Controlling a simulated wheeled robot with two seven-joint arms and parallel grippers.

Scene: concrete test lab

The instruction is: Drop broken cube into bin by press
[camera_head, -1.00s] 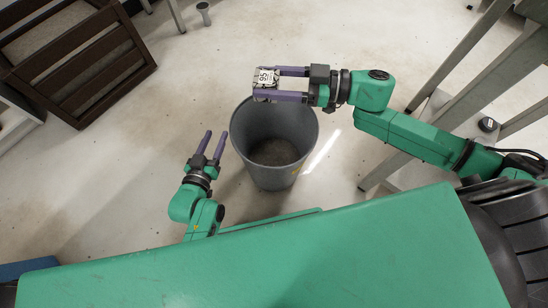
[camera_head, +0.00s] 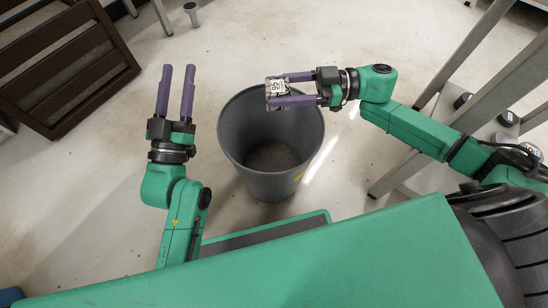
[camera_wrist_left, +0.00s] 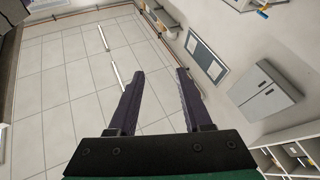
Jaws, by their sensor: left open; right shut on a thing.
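The broken cube (camera_head: 277,91), pale with dark marks, is held between the purple fingers of my right gripper (camera_head: 284,90). My right gripper is shut on it, above the upper right part of the bin's opening. The grey round bin (camera_head: 262,186) stands on the floor in the middle of the head view, and its inside looks empty. My left gripper (camera_head: 176,92) is open and empty, left of the bin. In the left wrist view its two fingers (camera_wrist_left: 158,100) are apart with nothing between them.
A brown wooden crate (camera_head: 68,75) lies at the upper left. Grey metal table legs (camera_head: 480,70) stand to the right, near my right arm. Open floor lies left of the bin. The left wrist view shows a wall cabinet (camera_wrist_left: 265,92) and tiled floor.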

